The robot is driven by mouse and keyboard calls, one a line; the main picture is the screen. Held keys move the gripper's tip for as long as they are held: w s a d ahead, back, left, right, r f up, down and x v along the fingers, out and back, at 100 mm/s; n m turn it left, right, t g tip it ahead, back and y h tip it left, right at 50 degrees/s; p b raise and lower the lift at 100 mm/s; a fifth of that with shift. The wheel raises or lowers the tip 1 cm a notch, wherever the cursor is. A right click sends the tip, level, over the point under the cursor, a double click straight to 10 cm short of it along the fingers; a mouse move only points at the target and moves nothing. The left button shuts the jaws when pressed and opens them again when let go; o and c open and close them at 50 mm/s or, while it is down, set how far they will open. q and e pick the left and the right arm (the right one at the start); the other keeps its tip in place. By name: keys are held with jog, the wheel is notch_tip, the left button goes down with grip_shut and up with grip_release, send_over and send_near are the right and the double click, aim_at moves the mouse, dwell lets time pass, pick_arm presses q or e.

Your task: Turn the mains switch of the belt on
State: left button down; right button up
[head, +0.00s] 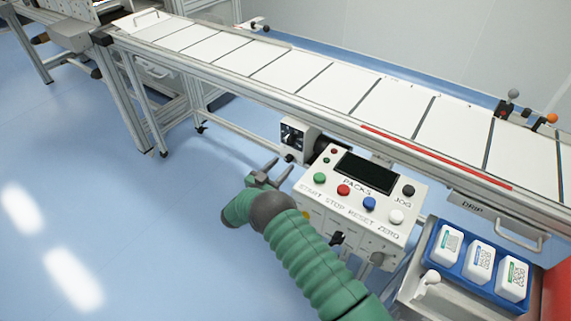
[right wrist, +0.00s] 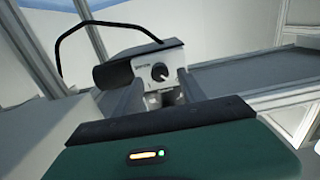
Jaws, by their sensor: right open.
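A grey box with a black rotary knob, which looks like the mains switch (head: 292,135), is mounted under the near side of the belt (head: 300,68). In the right wrist view its round knob (right wrist: 159,72) faces me, with a light mark on it. My right gripper (head: 272,172) is open and empty, just below and to the left of the switch box in the head view. In the right wrist view its two fingers (right wrist: 159,90) point toward the knob, one on each side and apparently short of it. My left gripper is out of view.
A white control panel (head: 322,190) with coloured buttons and a dark display stands right of the gripper, close to my right arm. A blue tray (head: 437,258) with white packs is at the lower right. The blue floor (head: 130,210) on the left is clear.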

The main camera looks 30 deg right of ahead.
aim_at(286, 160)
jog(key=x, duration=0.3)
jog(key=shift+w+d, duration=0.1)
grip_shut()
